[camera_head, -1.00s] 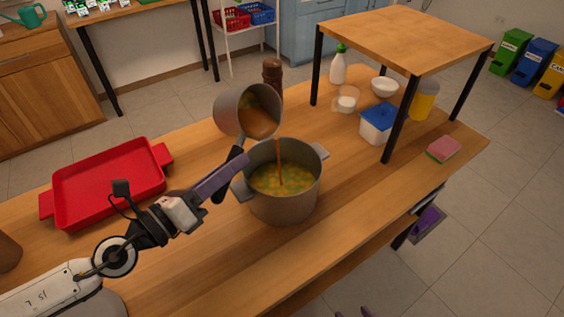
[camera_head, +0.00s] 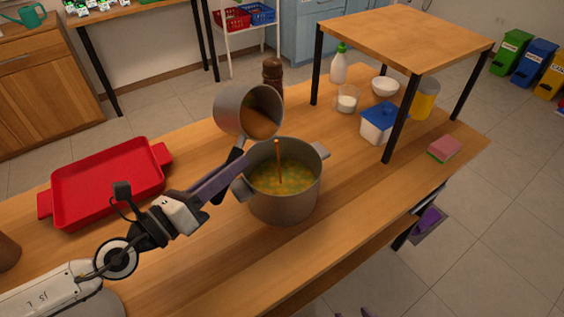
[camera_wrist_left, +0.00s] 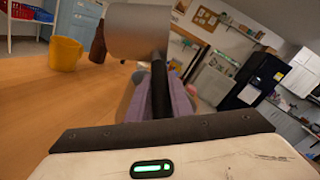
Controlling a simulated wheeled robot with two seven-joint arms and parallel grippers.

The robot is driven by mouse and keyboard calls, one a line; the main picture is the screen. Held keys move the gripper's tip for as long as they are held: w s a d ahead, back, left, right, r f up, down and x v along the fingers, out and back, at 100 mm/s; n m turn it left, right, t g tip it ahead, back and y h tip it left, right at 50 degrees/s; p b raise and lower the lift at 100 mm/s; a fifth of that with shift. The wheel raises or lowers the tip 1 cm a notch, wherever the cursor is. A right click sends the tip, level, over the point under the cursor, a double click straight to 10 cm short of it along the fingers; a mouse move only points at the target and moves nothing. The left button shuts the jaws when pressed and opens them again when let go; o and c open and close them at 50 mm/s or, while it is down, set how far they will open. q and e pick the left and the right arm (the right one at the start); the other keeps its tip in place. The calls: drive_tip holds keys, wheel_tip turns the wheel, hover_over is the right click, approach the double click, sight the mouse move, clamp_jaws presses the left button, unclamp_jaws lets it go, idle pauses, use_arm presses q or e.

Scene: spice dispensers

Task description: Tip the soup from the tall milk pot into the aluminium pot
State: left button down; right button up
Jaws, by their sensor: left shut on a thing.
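The tall milk pot (camera_head: 232,113) is grey and tilted over on its side, mouth towards the lower right, with brown-orange soup (camera_head: 260,124) inside. My left gripper (camera_head: 228,172) is shut on its dark handle, which also shows between the purple fingers in the left wrist view (camera_wrist_left: 160,92). The aluminium pot (camera_head: 285,208) stands upright on the table below and right of the milk pot. It holds yellow-green soup (camera_head: 268,177). A thin brown stream (camera_head: 278,160) falls into it.
A red tray (camera_head: 108,184) lies left on the table. A brown mill (camera_head: 272,75) stands behind the milk pot. A small raised table (camera_head: 405,42) stands at the right, near a white bottle (camera_head: 339,66), a blue-lidded box (camera_head: 377,125) and a sponge (camera_head: 443,149).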

use_arm(q)
drive_tip(key=shift+f+m, duration=0.2)
drive_tip(key=shift+m, duration=0.2)
